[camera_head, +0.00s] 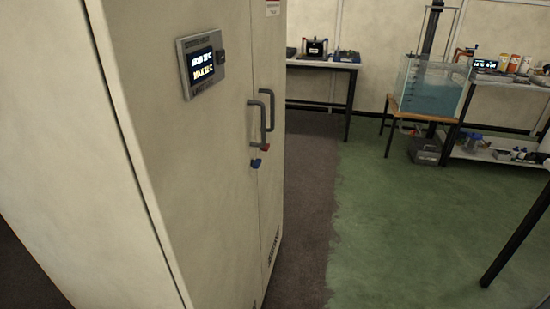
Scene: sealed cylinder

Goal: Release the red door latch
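A tall cream cabinet (215,150) fills the left half of the head view, with its two doors shut. Two dark grey bar handles (257,120) stand side by side near the line between the doors. A small red latch (265,148) sits at the lower end of the handles. A small blue latch (255,163) sits just below it and to the left. Neither of my grippers shows in the head view.
A display panel (202,62) is on the cabinet door. Green floor (420,220) is open to the right of the cabinet. A wooden table with a water tank (432,88) and a bench with a dark device (316,47) stand at the back. A dark table leg (518,243) is at the right.

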